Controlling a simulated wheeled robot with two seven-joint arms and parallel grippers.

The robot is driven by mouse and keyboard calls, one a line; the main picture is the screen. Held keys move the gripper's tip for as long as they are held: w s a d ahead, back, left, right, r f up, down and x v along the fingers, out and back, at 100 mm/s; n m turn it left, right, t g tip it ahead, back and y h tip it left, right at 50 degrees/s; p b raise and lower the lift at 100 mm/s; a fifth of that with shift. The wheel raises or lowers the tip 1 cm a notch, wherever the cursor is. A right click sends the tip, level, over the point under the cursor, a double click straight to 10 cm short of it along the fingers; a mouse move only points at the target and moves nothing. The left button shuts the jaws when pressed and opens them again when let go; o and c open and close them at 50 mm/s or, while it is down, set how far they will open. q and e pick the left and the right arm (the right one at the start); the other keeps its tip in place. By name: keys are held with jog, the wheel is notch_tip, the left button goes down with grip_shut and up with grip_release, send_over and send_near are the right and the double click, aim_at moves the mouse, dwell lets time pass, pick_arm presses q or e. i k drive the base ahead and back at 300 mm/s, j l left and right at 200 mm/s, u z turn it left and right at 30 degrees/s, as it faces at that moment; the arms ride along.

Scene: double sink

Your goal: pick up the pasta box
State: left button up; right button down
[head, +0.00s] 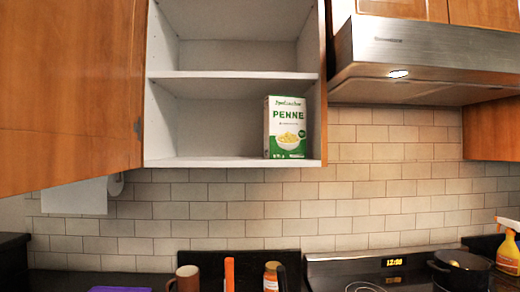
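The pasta box (286,127) is a white and green carton marked PENNE, with a picture of a bowl on its front. It stands upright on the bottom shelf of the open wall cabinet (234,163), close to the cabinet's right side wall. Its front faces me and nothing covers it. Neither of my grippers shows in the head view.
An open wooden cabinet door (70,90) fills the upper left. A metal range hood (425,60) hangs right of the cabinet. Below are a brown mug (187,279), a jar (271,276), a black pot (462,272) and a spray bottle (508,250). The shelf left of the box is empty.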

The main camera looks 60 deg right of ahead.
aim_at(285, 117)
jog(key=z, duration=0.9)
jog(key=i+z, duration=0.1)
jog(key=z, duration=0.35)
jog(key=j+z, duration=0.1)
jog(key=z, duration=0.85)
jog(key=j+z, duration=0.1)
jog(key=z, duration=0.8)
